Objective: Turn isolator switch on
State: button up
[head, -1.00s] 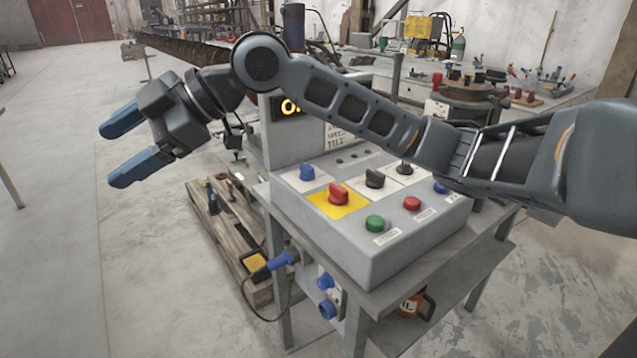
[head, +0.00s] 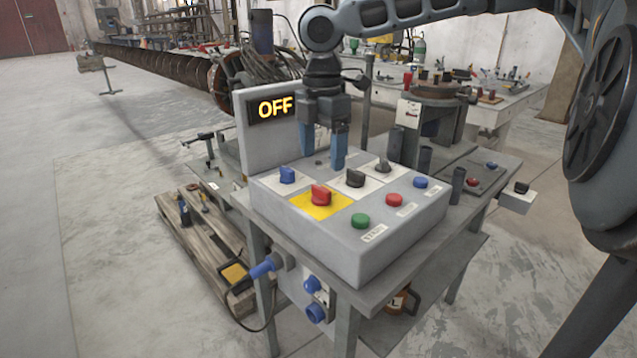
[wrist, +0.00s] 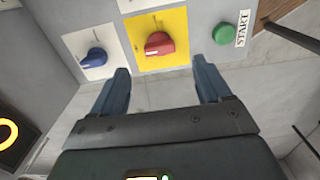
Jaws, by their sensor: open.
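The red rotary switch (head: 321,195) sits on a yellow plate (head: 310,209) on top of the grey control box (head: 375,255). I take it to be the isolator switch. The display (head: 273,109) behind it reads OFF. My gripper (head: 322,160) points down above the box, behind the red switch in the head view. Its blue fingers are apart with nothing between them. In the wrist view the red switch (wrist: 158,43) lies ahead of the open fingertips (wrist: 160,72), sideways between them. I see no contact with it.
A blue knob (head: 287,174) and a black knob (head: 355,178) flank the red switch. Green (head: 361,220) and red (head: 394,200) buttons are nearby. The display panel rises behind the box. A blue plug (head: 262,267) with a cable is at the table's side.

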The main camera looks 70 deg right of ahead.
aim_at(321, 187)
notch_tip(321, 187, down, 7)
jog(key=shift+f+b, duration=0.1)
jog(key=shift+b, duration=0.45)
jog(key=c, duration=1)
